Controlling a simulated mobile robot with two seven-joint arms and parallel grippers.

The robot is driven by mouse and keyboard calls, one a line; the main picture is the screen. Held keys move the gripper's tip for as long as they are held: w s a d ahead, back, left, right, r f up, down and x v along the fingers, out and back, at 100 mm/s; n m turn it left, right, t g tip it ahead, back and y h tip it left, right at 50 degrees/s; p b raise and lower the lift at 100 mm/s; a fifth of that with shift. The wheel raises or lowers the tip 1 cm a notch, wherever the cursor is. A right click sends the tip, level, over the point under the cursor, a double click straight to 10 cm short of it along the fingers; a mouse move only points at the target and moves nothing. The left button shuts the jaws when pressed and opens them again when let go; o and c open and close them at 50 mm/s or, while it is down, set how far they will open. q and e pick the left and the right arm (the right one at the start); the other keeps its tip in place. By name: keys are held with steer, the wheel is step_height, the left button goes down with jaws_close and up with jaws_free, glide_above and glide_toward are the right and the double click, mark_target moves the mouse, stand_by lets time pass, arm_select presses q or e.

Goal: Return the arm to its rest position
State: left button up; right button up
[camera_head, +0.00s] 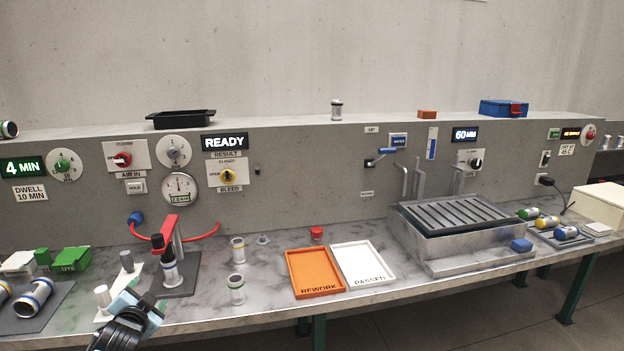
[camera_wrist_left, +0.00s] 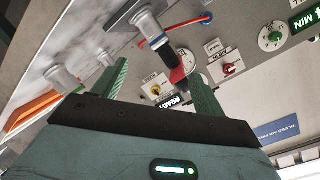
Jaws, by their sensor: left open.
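My left gripper (camera_head: 138,304) shows at the lower left of the head view, over the bench's front edge. It is open, with nothing seen between its jaws. In the left wrist view the two green fingers of the left gripper (camera_wrist_left: 160,85) stand apart, and the bench and panel show tilted beyond them. The red-handled fixture (camera_head: 172,250) with a casting in it stands beyond the gripper, apart from it. My right gripper is not in view.
A white plate with posts (camera_head: 103,296) stands close left of the gripper. Two castings (camera_head: 237,283) stand upright to the right. An orange rework tray (camera_head: 312,292), a white passed tray (camera_head: 390,283) and a metal tank (camera_head: 455,245) lie further right. A red hose (camera_head: 205,236) runs behind.

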arm_select(q)
steer(key=s+d+f+n+g+h, duration=0.1)
steer(key=s+d+f+n+h, duration=0.1)
steer(key=s+d+f, duration=0.5)
steer(key=s+d+f+n+g+h, duration=0.1)
steer(key=s+d+f+n+h, duration=0.1)
steer(key=s+d+f, duration=0.55)
steer(key=s+d+f+g, duration=0.1)
steer(key=s+d+f, duration=0.2)
steer(key=s, duration=1.1)
steer(key=s+d+f+g+h, duration=0.1)
steer(key=s+f, duration=0.5)
steer(key=s, duration=0.9)
steer(key=shift+d+n+g, duration=0.4)
steer(key=shift+d+g, duration=0.2)
steer(key=shift+d, duration=0.55)
